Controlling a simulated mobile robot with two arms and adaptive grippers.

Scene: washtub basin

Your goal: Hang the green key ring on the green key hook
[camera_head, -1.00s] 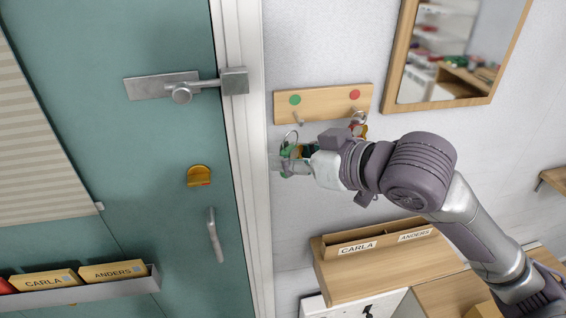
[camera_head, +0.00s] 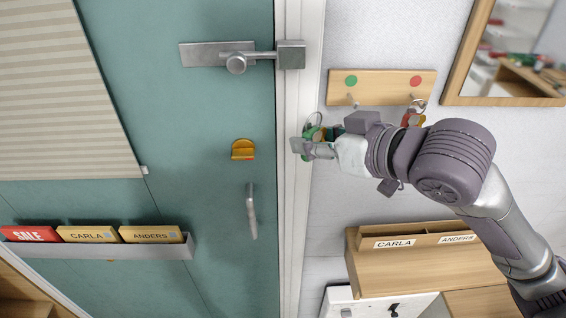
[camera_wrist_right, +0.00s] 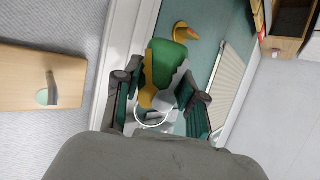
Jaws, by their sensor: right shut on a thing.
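My right gripper (camera_head: 308,147) is shut on the green key ring, in front of the white door frame. In the right wrist view, the key ring (camera_wrist_right: 163,60) shows a green tag, a yellow piece and a pale piece between the fingers, with a metal loop toward the palm. In the head view, the fingers hide part of it. The green key hook (camera_head: 352,98) is a peg under a green dot on the wooden board (camera_head: 383,88), above and to the right of the gripper. The key ring is apart from the hook. My left gripper is not in view.
A red and yellow key set (camera_head: 412,117) hangs at the hook under the red dot. A mirror (camera_head: 505,100) is at upper right. A teal door (camera_head: 200,120) has a latch (camera_head: 236,62) and handle (camera_head: 251,212). A wooden letter box (camera_head: 430,260) stands below.

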